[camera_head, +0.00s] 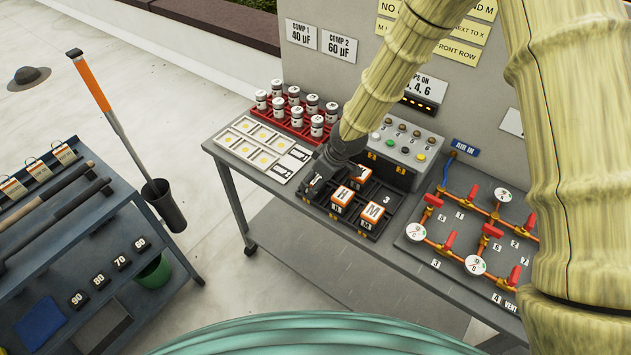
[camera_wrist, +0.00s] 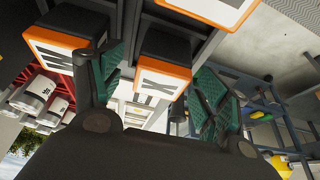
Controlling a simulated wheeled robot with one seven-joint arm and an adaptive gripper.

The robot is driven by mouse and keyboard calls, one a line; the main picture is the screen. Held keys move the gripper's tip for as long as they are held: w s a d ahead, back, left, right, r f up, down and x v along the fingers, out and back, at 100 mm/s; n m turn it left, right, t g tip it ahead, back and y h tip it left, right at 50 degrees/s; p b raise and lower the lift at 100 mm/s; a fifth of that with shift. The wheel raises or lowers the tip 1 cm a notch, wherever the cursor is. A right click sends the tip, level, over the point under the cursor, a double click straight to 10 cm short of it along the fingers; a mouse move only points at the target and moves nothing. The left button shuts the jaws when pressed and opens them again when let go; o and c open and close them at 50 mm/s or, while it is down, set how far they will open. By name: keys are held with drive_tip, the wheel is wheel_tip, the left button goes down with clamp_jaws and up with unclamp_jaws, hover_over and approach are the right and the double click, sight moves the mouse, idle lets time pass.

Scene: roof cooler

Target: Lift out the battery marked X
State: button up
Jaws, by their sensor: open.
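The battery marked X (camera_wrist: 163,78), dark with an orange band and a white face, shows in the wrist view between the two fingers of my gripper (camera_wrist: 158,68). The fingers are apart, one on each side, with green pads; I cannot tell whether they touch it. In the head view, my gripper (camera_head: 325,166) is over the left part of the black battery rack (camera_head: 364,233) and hides what is beneath. Batteries marked H (camera_head: 342,196) and M (camera_head: 372,212) stand in the front row. A further battery (camera_head: 358,174) stands behind them.
A neighbouring battery (camera_wrist: 62,52) is close beside the left finger. A red rack of capacitors (camera_head: 293,122) and a white tray (camera_head: 243,149) are left of the battery rack. A control box (camera_head: 402,145) stands behind, and a red-valved pipe panel (camera_head: 465,235) is to the right.

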drive_tip(key=shift+x, duration=1.05)
drive_tip(key=c, duration=1.2)
drive_tip(key=shift+r, duration=0.1)
drive_tip(key=shift+c, duration=0.6)
